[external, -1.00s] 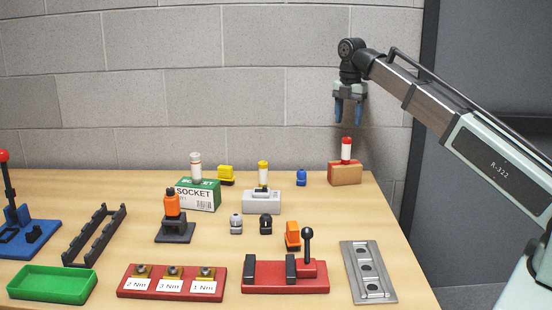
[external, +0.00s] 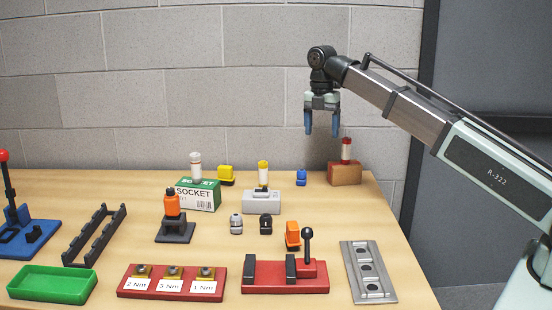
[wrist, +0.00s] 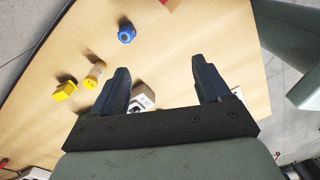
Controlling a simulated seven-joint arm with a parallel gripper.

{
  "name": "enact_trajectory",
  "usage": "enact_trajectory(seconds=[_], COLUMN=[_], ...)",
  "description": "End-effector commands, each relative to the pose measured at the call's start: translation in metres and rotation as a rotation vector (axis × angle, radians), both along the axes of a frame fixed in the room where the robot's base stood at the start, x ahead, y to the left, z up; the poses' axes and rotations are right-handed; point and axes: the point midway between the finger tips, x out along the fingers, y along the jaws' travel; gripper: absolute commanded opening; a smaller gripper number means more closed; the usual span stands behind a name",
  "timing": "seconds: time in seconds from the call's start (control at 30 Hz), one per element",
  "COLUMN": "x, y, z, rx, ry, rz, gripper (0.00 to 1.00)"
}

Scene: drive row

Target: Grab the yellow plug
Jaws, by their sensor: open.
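The yellow plug (external: 226,173), a blocky piece with a dark lower part, stands at the back of the table, right of the green SOCKET box. It also shows in the wrist view (wrist: 65,91), left of my fingers. A separate yellow-and-white cylinder (external: 263,172) stands right of it, by the grey box; it appears between the plug and my fingers in the wrist view (wrist: 95,75). My gripper (external: 322,130) is open and empty, pointing down above the back right of the table, well above and to the right of the plug. Its blue fingers also show in the wrist view (wrist: 161,66).
A blue plug (external: 301,178) stands at the back, left of a brown block (external: 345,174) with a red-and-white cylinder. The green SOCKET box (external: 200,196) carries a white cylinder. A grey box (external: 261,203), grey and black plugs and an orange plug (external: 293,236) stand nearer the front.

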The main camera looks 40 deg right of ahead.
Motion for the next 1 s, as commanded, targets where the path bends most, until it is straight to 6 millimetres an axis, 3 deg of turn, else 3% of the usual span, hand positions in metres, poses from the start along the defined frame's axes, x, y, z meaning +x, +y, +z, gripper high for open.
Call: enact_trajectory(seconds=[0.03,0.2,0.3,0.37,0.5,0.6,0.83,1.0], x=[0.023,0.096,0.140,0.164,0.208,0.224,0.234,0.233], y=[0.027,0.115,0.153,0.166,0.174,0.177,0.179,0.179], z=[-0.002,-0.012,-0.017,-0.018,-0.015,-0.012,-0.017,-0.036], rx=[0.000,-0.005,-0.006,-0.006,-0.002,0.000,0.006,0.005], ry=[0.013,0.049,0.052,0.047,0.024,0.004,-0.037,-0.035], rz=[0.036,0.138,0.176,0.186,0.189,0.192,0.201,0.202], gripper=[0.77,0.77,0.77,0.77,0.77,0.77,0.77,0.77])
